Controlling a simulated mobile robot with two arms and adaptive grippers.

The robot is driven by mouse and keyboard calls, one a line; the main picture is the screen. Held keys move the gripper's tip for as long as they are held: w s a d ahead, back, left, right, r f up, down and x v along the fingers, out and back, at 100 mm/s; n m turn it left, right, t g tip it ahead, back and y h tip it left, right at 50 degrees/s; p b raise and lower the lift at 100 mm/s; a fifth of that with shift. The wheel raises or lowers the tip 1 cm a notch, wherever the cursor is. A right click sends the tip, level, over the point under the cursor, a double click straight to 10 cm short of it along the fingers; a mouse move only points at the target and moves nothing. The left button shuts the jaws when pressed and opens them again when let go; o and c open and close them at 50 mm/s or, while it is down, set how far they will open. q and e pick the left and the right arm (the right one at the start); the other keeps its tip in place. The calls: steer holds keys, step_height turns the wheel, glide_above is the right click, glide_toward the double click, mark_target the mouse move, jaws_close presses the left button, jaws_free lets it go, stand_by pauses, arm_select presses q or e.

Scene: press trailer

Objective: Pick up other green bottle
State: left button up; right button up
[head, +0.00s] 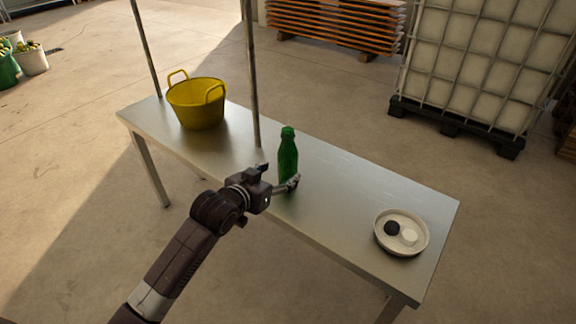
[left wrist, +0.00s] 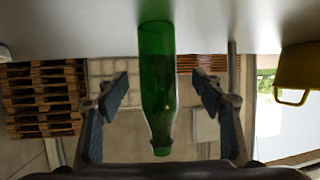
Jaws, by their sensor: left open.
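A green bottle (head: 288,155) stands upright on the metal table (head: 338,178), near its middle. My left gripper (head: 279,180) is at the near side of the bottle, low by its body. In the left wrist view, which is upside down, the bottle (left wrist: 157,85) lies between the two spread fingers of the gripper (left wrist: 160,98), with a gap on each side. The left gripper is open and holds nothing. My right gripper is in neither view.
A yellow basket (head: 197,104) stands on the table's left part. A round dish (head: 402,250) with a black and a white item is at the right end. A thin metal post (head: 252,80) rises behind the table's middle. Table surface between bottle and dish is clear.

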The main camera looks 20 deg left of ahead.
mark_target(283, 170)
arm_select(q)
steer(key=x, duration=0.2)
steer(key=b+x, duration=0.1)
steer(key=x, duration=0.1)
steer(key=shift+w+d+r, duration=0.2)
steer(key=shift+r, duration=0.05)
steer(key=shift+w+f, duration=0.15)
steer(key=shift+w, duration=0.35)
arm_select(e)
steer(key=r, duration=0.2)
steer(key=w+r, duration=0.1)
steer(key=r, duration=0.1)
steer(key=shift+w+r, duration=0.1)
arm_select(q)
steer(key=shift+c, duration=0.3)
steer(key=c, duration=1.3)
steer(key=shift+c, duration=0.8)
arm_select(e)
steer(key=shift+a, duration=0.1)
